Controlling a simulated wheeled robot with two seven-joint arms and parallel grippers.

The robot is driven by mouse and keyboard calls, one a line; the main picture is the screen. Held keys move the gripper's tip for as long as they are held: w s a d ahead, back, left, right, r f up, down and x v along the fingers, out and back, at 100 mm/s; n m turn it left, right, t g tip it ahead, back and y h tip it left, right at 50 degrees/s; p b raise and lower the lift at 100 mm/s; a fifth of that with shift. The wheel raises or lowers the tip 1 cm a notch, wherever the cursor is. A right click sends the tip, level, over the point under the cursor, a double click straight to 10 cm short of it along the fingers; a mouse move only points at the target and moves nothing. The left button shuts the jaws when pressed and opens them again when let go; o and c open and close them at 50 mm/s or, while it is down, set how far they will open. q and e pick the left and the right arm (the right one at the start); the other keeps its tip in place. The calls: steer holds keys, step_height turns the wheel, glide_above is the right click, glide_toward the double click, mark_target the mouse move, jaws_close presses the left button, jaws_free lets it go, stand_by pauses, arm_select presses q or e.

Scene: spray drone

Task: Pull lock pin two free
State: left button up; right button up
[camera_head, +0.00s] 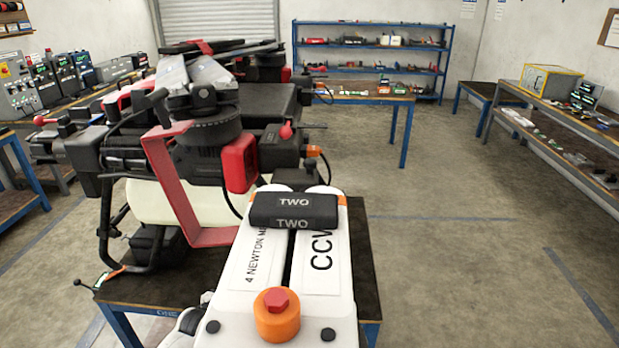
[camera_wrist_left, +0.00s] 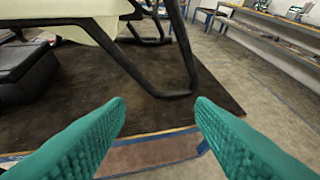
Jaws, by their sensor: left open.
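A white part (camera_head: 320,266) marked CCW and "4 NEWTON M" stands in the foreground of the head view, with a black block (camera_head: 293,212) marked TWO across it. An orange round fitting with a red six-sided head (camera_head: 277,314) sits on its near end. No part is plainly labelled as lock pin two, so I cannot tell which piece it is. The folded spray drone (camera_head: 196,118) stands behind. My left gripper (camera_wrist_left: 163,112) is open and empty in the left wrist view, near the table edge and the drone's black leg (camera_wrist_left: 183,92). My right gripper is out of view.
The drone stands on a dark-topped blue table (camera_head: 367,265). The bent black leg rises close in front of my left fingers. A workbench with devices (camera_head: 50,95) is at left, a blue shelf (camera_head: 372,48) at the back. The floor at right is clear.

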arm_select(q)
steer(key=w+d+r+m+t+h+b, duration=0.1)
steer(key=w+d+r+h, duration=0.1)
steer(key=r, duration=0.7)
steer(key=w+d+r+m+t+h+b, duration=0.1)
steer(key=w+d+r+b, duration=0.15)
steer(key=r, duration=0.65)
steer(key=m+h, duration=0.3)
steer(key=h, duration=0.1)
glide_toward(306, 165)
steer(key=shift+t, duration=0.4)
steer(key=p+x, duration=0.1)
steer(key=x, duration=0.4)
steer(key=p+x, duration=0.1)
steer(key=x, duration=0.4)
steer(key=shift+w+d+f, duration=0.25)
steer(key=shift+d, duration=0.05)
steer(key=shift+w+d+p, duration=0.2)
steer(key=shift+w+p, duration=0.1)
steer(key=shift+w, duration=0.1)
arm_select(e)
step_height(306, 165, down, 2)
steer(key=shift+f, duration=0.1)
arm_select(q)
steer(key=shift+f, duration=0.1)
jaws_close()
